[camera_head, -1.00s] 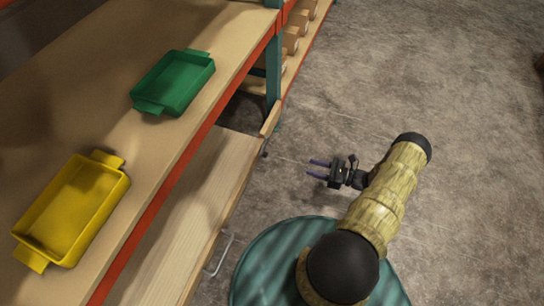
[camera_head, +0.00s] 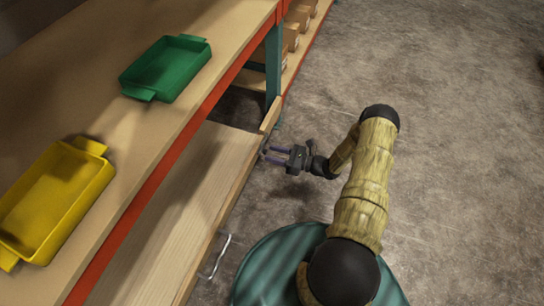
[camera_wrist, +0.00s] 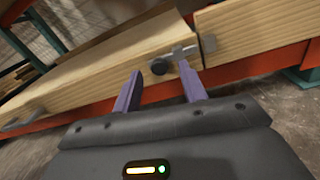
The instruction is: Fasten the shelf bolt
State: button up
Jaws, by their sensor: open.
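The shelf bolt (camera_wrist: 175,60) shows in the wrist view as a grey metal slide bolt with a dark round knob, on the end of a pale wooden board (camera_wrist: 110,58). A small metal keeper (camera_wrist: 209,44) sits on the neighbouring board (camera_wrist: 255,30), across a narrow dark gap. I cannot tell whether the bolt's tip is in the keeper. My gripper (camera_wrist: 160,88) is open, its two purple fingers pointing at the bolt, with the knob between them in the picture. In the head view my gripper (camera_head: 267,155) is close to the board's corner; the bolt is mostly hidden there.
A metal handle (camera_head: 218,255) sticks out from the front of the lower board (camera_head: 185,205). Above are a green tray (camera_head: 165,68) and a yellow tray (camera_head: 55,200) on the upper shelf. A teal post (camera_head: 273,65) stands beyond the board. The floor to the right is clear.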

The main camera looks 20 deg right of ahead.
jog(key=shift+w+a, duration=0.35)
jog(key=shift+a, duration=0.15)
grip_shut()
jog(key=shift+w+d, duration=0.5)
jog(key=shift+w, duration=0.2)
jog(key=shift+w+d, duration=0.5)
jog(key=shift+w, duration=0.15)
jog(key=shift+c, duration=0.9)
grip_release()
jog(key=shift+o, duration=0.9)
jog(key=shift+s+a, duration=0.1)
jog(key=shift+a, duration=0.05)
